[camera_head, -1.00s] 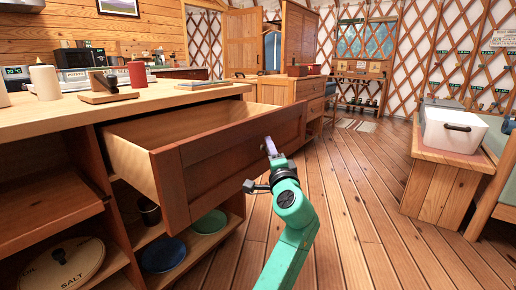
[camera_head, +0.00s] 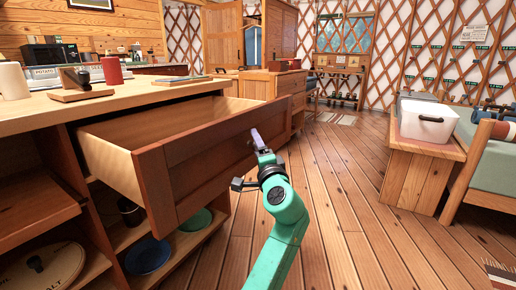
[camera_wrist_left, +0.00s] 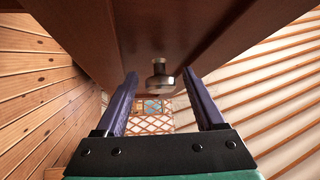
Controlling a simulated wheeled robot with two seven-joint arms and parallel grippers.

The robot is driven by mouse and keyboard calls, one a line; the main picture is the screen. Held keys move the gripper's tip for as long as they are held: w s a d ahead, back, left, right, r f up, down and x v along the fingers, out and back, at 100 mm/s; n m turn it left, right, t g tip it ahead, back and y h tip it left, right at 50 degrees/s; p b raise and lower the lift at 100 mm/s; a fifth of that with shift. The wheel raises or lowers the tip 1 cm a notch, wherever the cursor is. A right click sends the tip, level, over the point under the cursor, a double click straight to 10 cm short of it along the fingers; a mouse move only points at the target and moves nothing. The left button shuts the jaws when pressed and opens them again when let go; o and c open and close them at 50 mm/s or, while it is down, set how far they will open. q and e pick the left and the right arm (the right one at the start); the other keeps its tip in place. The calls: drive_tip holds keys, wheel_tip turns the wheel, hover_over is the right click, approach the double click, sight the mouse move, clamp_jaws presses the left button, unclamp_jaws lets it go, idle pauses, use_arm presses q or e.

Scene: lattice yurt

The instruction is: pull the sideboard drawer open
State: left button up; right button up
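The sideboard drawer (camera_head: 205,162) stands well out from the sideboard (camera_head: 35,118), with its empty-looking inside showing. My left gripper (camera_head: 257,138) is at the outer face of the drawer front, toward its far end. In the left wrist view, the open purple fingers of my left gripper (camera_wrist_left: 159,74) stand apart on either side of a small round metal knob (camera_wrist_left: 160,84) under the wooden front. Gaps show between the knob and both fingers, so I see no grip on it. In the head view the knob is hidden. My right gripper is not in view.
The sideboard top holds a red candle (camera_head: 112,71) and a dark object on a wooden block (camera_head: 80,94). Plates (camera_head: 148,255) and a cup sit on shelves below. A white bin (camera_head: 428,121) stands on a wooden chest (camera_head: 415,182) at right. The floor between is clear.

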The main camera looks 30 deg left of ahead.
use_arm(q)
drive_tip(key=p+v, duration=0.1)
drive_tip(key=v, duration=1.3)
drive_tip(key=shift+s+d, duration=0.15)
drive_tip(key=shift+d, duration=0.15)
